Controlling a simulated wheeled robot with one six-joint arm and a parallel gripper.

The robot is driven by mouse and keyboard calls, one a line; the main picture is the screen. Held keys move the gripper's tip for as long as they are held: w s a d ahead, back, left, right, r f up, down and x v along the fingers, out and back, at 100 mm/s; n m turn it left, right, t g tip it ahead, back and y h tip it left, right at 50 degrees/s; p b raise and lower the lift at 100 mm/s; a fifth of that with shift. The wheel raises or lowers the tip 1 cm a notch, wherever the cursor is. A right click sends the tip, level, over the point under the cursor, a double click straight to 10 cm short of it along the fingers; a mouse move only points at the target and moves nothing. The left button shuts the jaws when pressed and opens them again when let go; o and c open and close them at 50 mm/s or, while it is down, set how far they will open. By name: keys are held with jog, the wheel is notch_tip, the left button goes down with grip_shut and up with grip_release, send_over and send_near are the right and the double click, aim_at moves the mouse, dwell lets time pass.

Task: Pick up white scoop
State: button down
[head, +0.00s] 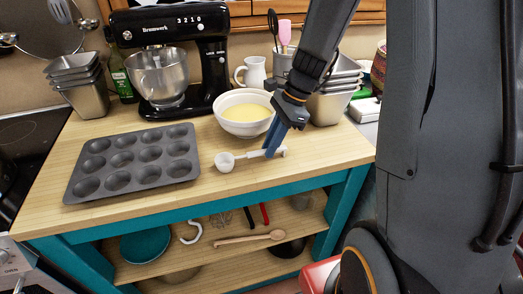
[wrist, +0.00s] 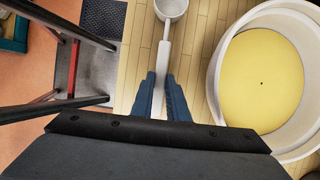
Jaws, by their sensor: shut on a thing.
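The white scoop (head: 226,161) is on or just above the wooden counter, between the muffin tin and the bowl of yellow batter. Its round cup points left in the head view, and its handle runs right into my gripper (head: 270,154). In the wrist view the scoop (wrist: 171,9) has its cup at the top and its handle running down between the blue fingers. My gripper (wrist: 160,82) is shut on the handle. I cannot tell whether the scoop is clear of the counter.
A white bowl (head: 224,119) of yellow batter stands close behind my gripper. A dark muffin tin (head: 70,190) lies to the left. A black stand mixer (head: 215,60), metal tins (head: 328,108) and a white jug (head: 255,72) stand at the back. The counter's front strip is clear.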

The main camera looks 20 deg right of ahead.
notch_tip(320, 180, up, 10)
jog(key=b, duration=0.1)
jog(key=shift+b, duration=0.3)
jog(key=shift+f, duration=0.1)
dwell(0.4)
